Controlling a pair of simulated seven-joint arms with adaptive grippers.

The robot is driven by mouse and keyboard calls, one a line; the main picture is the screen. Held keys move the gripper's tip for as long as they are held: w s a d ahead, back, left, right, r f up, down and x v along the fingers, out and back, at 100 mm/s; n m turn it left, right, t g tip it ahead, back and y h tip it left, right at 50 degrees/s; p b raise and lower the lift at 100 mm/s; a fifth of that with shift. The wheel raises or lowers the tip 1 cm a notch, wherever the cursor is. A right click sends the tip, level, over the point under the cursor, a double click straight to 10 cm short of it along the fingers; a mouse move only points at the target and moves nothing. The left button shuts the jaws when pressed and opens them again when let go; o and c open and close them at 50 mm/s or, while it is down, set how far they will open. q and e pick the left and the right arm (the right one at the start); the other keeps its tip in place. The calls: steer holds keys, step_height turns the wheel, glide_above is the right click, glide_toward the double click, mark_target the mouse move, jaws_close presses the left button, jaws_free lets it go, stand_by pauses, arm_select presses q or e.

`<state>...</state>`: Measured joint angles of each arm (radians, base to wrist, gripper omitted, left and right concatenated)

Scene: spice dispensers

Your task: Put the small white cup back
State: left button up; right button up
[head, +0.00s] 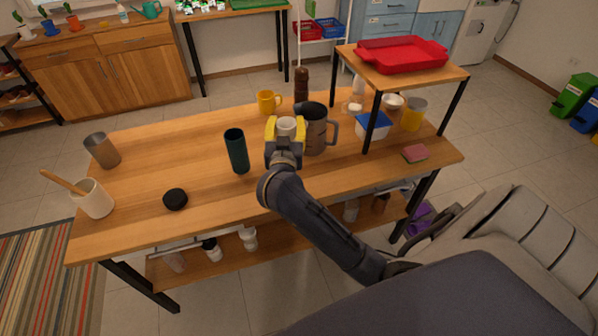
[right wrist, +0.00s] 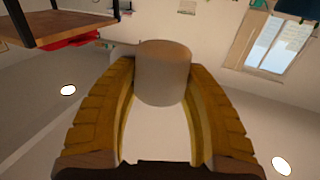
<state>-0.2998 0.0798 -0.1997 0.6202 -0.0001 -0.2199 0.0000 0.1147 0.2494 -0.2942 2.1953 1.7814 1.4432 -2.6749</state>
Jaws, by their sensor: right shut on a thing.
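The small white cup (head: 286,125) is held between the yellow fingers of my right gripper (head: 285,130), above the wooden table (head: 200,205). In the right wrist view the cup (right wrist: 164,72) sits between the two yellow fingers (right wrist: 160,110), which are closed around its sides. In the head view the gripper is just left of a dark grey mug (head: 315,130) and right of a dark green tumbler (head: 237,150). I cannot tell the cup's exact height above the table. My left gripper is not in view.
A yellow mug (head: 268,102) and a brown pepper mill (head: 301,88) stand behind the gripper. A raised wooden shelf (head: 400,78) holds a red tray (head: 402,54). A black lid (head: 175,199) and a utensil holder (head: 93,198) are at left.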

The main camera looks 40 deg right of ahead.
step_height(320, 180, down, 20)
steer(key=shift+f, duration=0.1)
stand_by(0.6)
steer(key=o, duration=1.2)
steer(key=shift+f, duration=0.1)
steer(key=shift+r, duration=0.2)
steer(key=v, duration=1.2)
